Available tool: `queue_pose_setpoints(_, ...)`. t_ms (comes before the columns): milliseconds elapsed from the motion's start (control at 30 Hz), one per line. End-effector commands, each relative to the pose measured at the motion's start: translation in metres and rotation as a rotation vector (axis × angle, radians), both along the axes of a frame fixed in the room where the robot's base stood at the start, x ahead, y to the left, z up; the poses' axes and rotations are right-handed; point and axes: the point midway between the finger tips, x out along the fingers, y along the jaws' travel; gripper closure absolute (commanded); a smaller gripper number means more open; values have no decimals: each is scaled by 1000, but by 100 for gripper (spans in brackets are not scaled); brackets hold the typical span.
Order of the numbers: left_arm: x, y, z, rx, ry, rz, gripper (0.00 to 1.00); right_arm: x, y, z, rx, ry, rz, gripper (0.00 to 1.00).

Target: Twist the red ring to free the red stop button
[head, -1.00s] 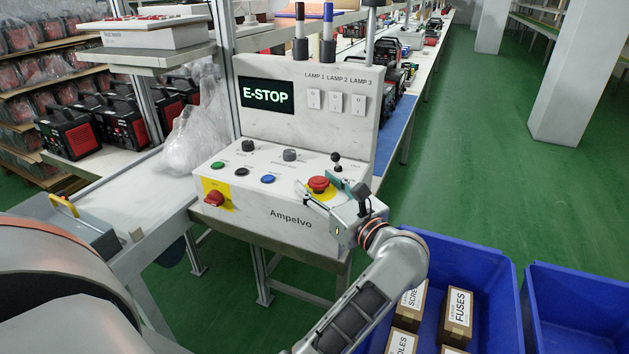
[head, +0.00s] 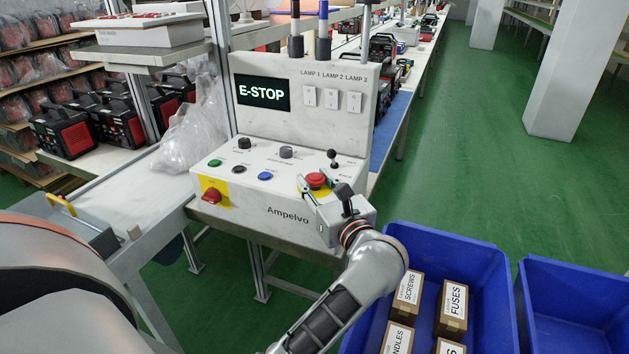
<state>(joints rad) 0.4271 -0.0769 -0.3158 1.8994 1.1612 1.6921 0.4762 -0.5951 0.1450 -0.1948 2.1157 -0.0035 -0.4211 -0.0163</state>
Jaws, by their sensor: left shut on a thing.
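The red stop button (head: 316,180) sits on a yellow plate at the right of the sloped white control panel (head: 262,208). Its red ring cannot be told apart from the button head at this size. My left gripper (head: 317,185) reaches in from the front right, with its fingers on either side of the red head, shut on it. The fingers and wrist hide part of the yellow plate. The screen (head: 263,93) above reads E-STOP in green letters. My right gripper is not in view.
A red rotary switch (head: 211,196) on yellow sits at the panel's left. Green, black and blue buttons, two dark knobs and a small black lever (head: 334,158) are close by. A blue bin (head: 478,262) with labelled boxes stands right of my arm.

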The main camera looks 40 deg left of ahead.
Motion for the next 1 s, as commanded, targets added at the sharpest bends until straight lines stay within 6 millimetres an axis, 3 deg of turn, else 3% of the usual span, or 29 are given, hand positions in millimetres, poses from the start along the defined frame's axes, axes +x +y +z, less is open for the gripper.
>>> queue_pose_setpoints(500, -1, 1, 1, 4, 1, -360, 91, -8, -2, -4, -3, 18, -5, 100)
queue_pose_setpoints(1000, 0, 0, -2, -2, 3, -466, 91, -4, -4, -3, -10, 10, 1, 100)
